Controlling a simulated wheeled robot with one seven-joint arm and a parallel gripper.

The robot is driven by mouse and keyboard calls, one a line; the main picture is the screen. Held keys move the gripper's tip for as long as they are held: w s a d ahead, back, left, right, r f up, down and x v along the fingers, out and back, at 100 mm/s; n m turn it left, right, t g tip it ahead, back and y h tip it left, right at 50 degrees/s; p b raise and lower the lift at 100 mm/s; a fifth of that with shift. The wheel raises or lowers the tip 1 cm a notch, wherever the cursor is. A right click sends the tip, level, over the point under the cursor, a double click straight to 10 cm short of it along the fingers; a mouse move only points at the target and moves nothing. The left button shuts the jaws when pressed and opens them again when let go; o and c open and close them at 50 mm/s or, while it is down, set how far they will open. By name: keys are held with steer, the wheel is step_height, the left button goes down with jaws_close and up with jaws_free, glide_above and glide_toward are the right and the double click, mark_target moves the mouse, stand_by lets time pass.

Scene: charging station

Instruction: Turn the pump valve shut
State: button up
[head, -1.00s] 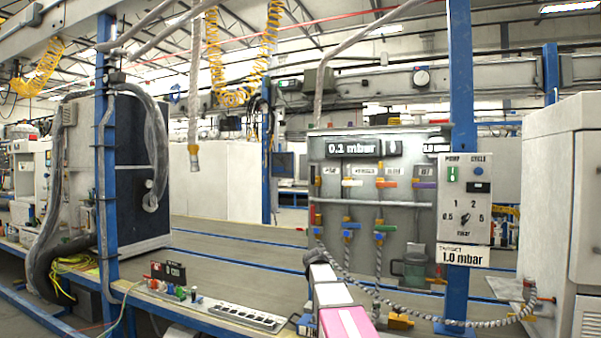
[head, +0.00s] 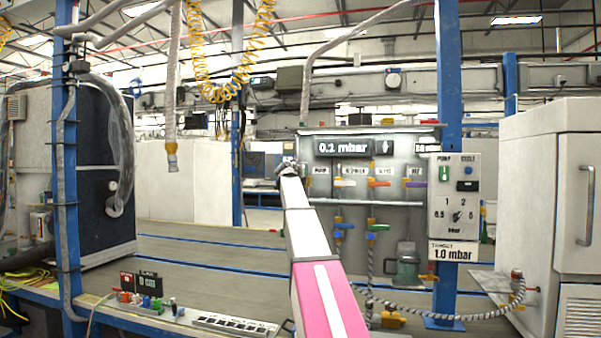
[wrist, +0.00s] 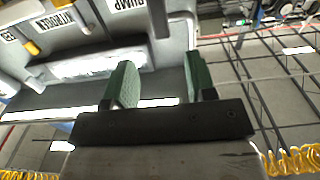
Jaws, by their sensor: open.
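The grey valve panel (head: 400,220) stands behind the bench, with a row of labelled valves. The PUMP label (head: 320,169) is at the left end of the row and also shows in the wrist view (wrist: 126,4). My gripper (head: 287,170) is at the panel's left edge, by the pump valve column. The pump valve's handle cannot be made out; my gripper and arm cover that area in the head view. In the wrist view my green-padded fingers (wrist: 160,88) are apart, with nothing clearly between them. The pressure display (head: 343,148) reads 0.2 mbar.
The nitrogen valve's pale handle (head: 345,183) is just right of my arm, with orange and purple handles beyond. A control box (head: 454,195) and a 1.0 mbar target sign (head: 453,252) are right. A power strip (head: 235,324) lies at the bench front.

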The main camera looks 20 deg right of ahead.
glide_above(304, 182)
steer(key=shift+w+d+f, duration=0.1)
steer(key=shift+w, duration=0.3)
jaws_close()
